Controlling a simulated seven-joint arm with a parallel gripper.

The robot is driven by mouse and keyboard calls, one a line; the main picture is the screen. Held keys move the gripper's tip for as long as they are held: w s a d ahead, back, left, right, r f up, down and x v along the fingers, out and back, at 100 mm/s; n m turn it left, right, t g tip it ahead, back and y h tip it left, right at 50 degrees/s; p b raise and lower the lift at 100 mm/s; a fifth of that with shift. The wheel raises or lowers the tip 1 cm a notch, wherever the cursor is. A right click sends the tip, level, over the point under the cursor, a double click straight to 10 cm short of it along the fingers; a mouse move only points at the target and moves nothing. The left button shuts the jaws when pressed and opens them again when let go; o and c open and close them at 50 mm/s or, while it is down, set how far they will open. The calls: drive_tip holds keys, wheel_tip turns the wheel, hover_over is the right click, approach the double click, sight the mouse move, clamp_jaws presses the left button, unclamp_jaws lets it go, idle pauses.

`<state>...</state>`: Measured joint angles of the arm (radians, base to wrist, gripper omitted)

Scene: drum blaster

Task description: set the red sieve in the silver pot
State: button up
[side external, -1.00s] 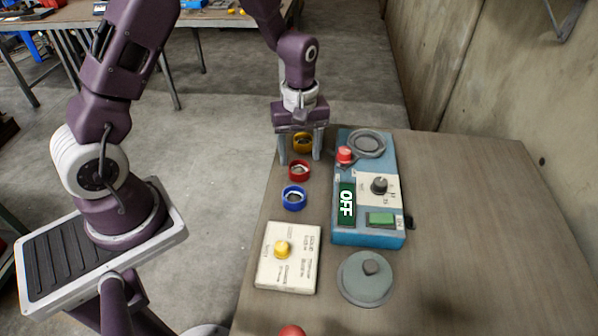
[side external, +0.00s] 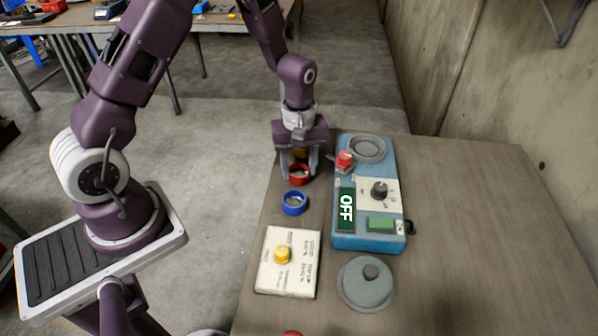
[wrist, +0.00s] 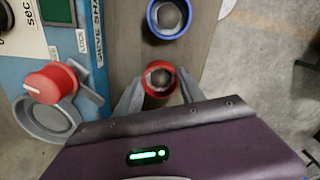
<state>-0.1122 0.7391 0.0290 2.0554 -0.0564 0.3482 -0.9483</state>
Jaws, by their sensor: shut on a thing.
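The red sieve (side external: 299,174) is a small ring with a grey inside, at the table's left edge between the yellow and blue rings. It also shows in the wrist view (wrist: 160,78). My gripper (side external: 299,172) points down and is shut on the red sieve, one finger on each side. In the wrist view the fingers (wrist: 160,88) flank its rim. The sieve appears to be at table height. The silver pot (side external: 367,149) is a round grey dish at the far end of the blue machine, right of my gripper. In the wrist view it (wrist: 45,120) is partly behind the red knob.
A red knob (side external: 344,160) rises from the blue machine (side external: 341,226) between my gripper and the pot. A blue ring (side external: 294,203) stands close to the red one; a yellow ring (side external: 300,152) is mostly hidden behind my gripper. A grey lid (side external: 366,286) lies nearer. The table's right is clear.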

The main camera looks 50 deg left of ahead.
sight(301, 173)
wheel_tip(301, 173, up, 9)
drive_tip(key=w+d+r, duration=0.1)
drive_tip(key=w+d, duration=0.1)
drive_tip(key=w, duration=0.3)
drive_tip(key=w+d, duration=0.2)
drive_tip(key=w, duration=0.3)
drive_tip(key=w+d+r, duration=0.1)
drive_tip(key=w+d, duration=0.1)
drive_tip(key=w, duration=0.3)
drive_tip(key=shift+d+r, duration=0.2)
drive_tip(key=shift+r, duration=0.1)
drive_tip(key=shift+w+f, duration=0.1)
drive_tip(key=shift+f, duration=2.05)
drive_tip(key=shift+d+f, duration=0.1)
drive_tip(key=shift+f, duration=0.1)
drive_tip(key=shift+f, duration=0.3)
drive_tip(key=shift+f, duration=0.3)
